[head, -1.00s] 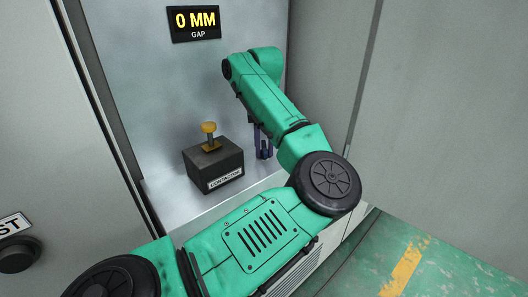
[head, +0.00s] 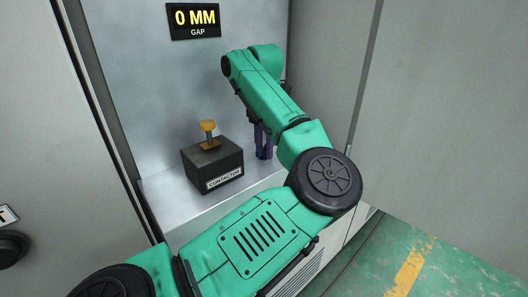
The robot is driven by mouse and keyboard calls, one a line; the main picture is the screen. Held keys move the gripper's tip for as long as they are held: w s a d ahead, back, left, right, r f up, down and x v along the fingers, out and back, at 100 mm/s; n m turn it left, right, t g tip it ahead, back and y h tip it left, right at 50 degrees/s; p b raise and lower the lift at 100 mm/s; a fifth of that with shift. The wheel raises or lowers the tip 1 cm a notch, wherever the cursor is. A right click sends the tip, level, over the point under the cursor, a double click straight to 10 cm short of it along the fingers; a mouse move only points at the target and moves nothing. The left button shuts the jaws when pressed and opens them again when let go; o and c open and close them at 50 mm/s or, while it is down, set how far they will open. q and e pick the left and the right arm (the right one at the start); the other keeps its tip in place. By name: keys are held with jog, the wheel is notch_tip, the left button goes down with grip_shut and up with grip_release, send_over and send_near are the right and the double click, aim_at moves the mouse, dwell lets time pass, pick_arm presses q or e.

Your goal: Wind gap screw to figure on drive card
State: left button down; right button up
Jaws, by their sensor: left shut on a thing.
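A black display (head: 194,21) on the back wall reads "0 MM" above "GAP". My left arm crosses from the lower left. My left gripper (head: 263,142) shows only as dark blue, finger-like parts beside the contactor box, partly behind my green forearm. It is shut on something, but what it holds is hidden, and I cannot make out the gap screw. The drive card is not seen. My right gripper is not in view.
A black box labelled "CONTACTOR" (head: 213,163) stands on the pale shelf (head: 178,212), with a yellow knob (head: 208,126) on top. Grey panels flank the recess. Green floor with a yellow stripe (head: 409,267) lies at lower right.

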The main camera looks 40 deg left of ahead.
pick_arm(q)
jog(key=m+b, duration=0.1)
jog(key=m, duration=0.2)
jog(key=shift+f, duration=0.15)
jog(key=shift+m, duration=0.7)
jog(key=shift+m, duration=0.3)
jog(key=m+b, duration=0.1)
jog(key=m, duration=0.1)
jog(key=shift+m, duration=0.4)
jog(key=c, duration=0.8)
grip_release()
jog(key=shift+m, duration=0.3)
jog(key=shift+r, duration=0.2)
